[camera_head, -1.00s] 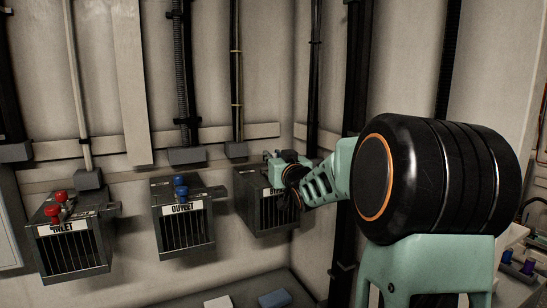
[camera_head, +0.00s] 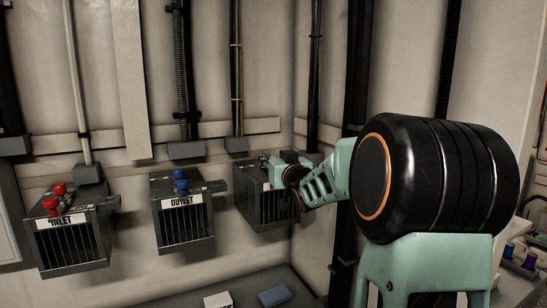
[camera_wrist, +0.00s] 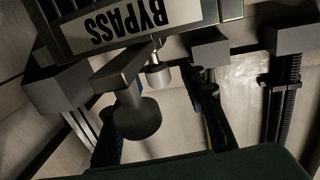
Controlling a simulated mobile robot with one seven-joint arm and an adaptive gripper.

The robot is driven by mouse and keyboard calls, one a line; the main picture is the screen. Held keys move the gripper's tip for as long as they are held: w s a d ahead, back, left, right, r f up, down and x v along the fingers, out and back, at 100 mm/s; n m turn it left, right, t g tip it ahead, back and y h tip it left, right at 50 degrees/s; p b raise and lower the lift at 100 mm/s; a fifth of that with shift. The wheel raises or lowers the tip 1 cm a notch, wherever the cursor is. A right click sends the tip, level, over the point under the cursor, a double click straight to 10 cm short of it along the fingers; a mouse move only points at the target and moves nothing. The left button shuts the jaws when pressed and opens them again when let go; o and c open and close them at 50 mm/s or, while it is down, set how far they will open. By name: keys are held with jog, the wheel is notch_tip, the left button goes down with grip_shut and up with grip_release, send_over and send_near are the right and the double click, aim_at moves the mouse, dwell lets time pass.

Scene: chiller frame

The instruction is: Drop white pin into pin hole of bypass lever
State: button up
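The bypass box (camera_head: 258,205) is on the wall, left of my gripper (camera_head: 288,172). In the wrist view its BYPASS label (camera_wrist: 125,22) is upside down at the top. A grey lever (camera_wrist: 122,68) sticks out from the box towards the camera and ends in a round grey knob (camera_wrist: 138,118). A small pale pin (camera_wrist: 157,73) stands beside the lever, close to the box. I cannot tell whether it sits in the pin hole, which is hidden. My gripper (camera_wrist: 157,105) is open, with its two dark fingers spread on either side of the knob and pin.
The inlet box (camera_head: 75,245) with red knobs (camera_head: 59,192) and the outlet box (camera_head: 183,225) with blue knobs (camera_head: 180,180) hang further left. Pipes run up the wall behind. A blue block (camera_head: 275,296) and a white block (camera_head: 217,300) lie below.

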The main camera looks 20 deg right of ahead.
jog(key=s+a, duration=0.1)
jog(key=s, duration=1.1)
jog(key=shift+a, duration=0.25)
